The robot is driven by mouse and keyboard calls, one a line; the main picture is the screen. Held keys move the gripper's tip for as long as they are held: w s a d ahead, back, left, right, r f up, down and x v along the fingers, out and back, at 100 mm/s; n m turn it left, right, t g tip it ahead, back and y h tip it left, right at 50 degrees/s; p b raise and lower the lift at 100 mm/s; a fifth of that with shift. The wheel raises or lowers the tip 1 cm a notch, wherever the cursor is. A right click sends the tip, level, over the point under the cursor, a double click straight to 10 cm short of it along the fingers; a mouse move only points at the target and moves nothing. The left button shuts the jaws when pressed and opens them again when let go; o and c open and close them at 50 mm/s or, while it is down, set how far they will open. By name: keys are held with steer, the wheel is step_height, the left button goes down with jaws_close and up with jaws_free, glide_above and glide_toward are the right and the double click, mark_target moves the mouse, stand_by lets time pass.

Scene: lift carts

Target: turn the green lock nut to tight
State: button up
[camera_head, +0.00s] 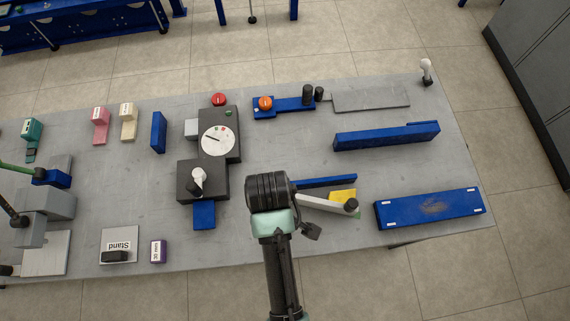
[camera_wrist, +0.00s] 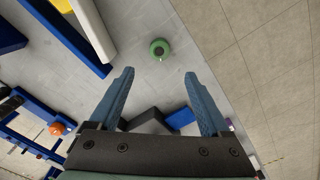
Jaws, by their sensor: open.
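The green lock nut (camera_wrist: 159,47) is a round green disc with a small light mark at its lower edge. It shows in the wrist view on the grey table, beyond my fingertips and roughly centred between them. My gripper (camera_wrist: 159,74) is open, with nothing between its two blue-grey fingers. The fingers look apart from the nut; the height between them cannot be told.
A blue bar (camera_head: 325,182) and a pale lever with a yellow plate (camera_head: 342,196) lie right of my wrist. A dark block with a white dial (camera_head: 217,141) stands to the left. A long blue block (camera_head: 430,209) lies farther right. Bare table (camera_head: 290,150) shows behind my wrist.

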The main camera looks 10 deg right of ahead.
step_height(320, 180, down, 12)
steer(key=shift+w+a+f, duration=0.1)
steer(key=shift+f, duration=0.05)
stand_by(0.3)
steer(key=shift+c, duration=0.3)
jaws_close()
steer(key=m+p, duration=0.2)
steer(key=m, duration=0.3)
steer(key=shift+m, duration=0.3)
steer(key=m, duration=0.3)
steer(key=m+p, duration=0.1)
steer(key=m, duration=0.2)
steer(key=shift+w+d, duration=0.1)
steer(key=shift+d, duration=0.1)
steer(key=shift+m, duration=0.3)
